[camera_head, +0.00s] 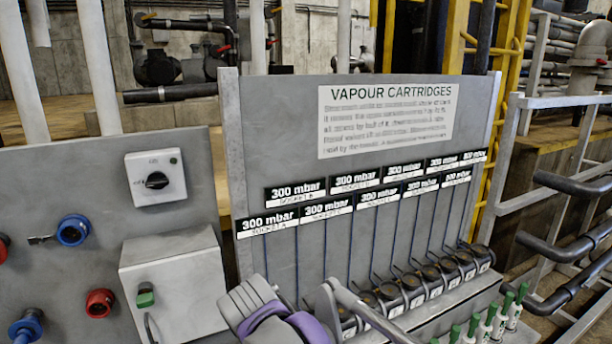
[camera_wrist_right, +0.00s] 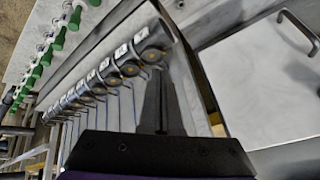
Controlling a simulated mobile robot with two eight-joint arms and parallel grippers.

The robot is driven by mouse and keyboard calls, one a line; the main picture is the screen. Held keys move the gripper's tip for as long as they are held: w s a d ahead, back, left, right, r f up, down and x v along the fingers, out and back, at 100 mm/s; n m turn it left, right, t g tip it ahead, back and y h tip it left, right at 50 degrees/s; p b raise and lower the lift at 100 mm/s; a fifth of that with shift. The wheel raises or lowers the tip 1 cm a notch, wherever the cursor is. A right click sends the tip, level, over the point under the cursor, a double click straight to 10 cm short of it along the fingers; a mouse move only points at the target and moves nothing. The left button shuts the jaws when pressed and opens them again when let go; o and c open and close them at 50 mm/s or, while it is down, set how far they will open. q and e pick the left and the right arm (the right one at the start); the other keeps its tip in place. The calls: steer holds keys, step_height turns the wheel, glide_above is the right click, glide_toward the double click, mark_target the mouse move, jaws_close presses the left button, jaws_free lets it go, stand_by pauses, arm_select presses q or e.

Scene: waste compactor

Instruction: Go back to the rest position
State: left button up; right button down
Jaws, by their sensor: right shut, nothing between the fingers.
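My right gripper (camera_wrist_right: 161,75) shows in the right wrist view as two dark fingers closed together with nothing between them. They point up the picture, over the grey panel beside the row of dark round cartridges (camera_wrist_right: 128,68). In the head view, grey and purple parts of my arm show at the bottom middle, in front of the cartridge rack; the fingertips cannot be made out there. My left gripper is in neither view.
The upright grey board (camera_head: 265,130) labelled VAPOUR CARTRIDGES stands behind the cartridge row (camera_head: 410,281). Green-topped bottles (camera_head: 490,322) stand at the front right. A grey box (camera_head: 172,285) with a handle and a panel with a rotary switch (camera_head: 156,180) are left. Metal railings (camera_head: 545,103) stand right.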

steer(key=s+d+f+n, duration=0.1)
steer(key=s+d+f, duration=0.25)
steer(key=d, duration=0.55)
steer(key=s+d+f, duration=0.2)
steer(key=s+d, duration=0.2)
steer(key=d, duration=0.4)
steer(key=s+d+f+n+h, duration=0.1)
steer(key=s+d+f+n, duration=0.1)
steer(key=s+d+f, duration=0.7)
steer(key=shift+s+d+f, duration=0.15)
steer(key=shift+s+d, duration=0.65)
steer(key=shift+s, duration=0.15)
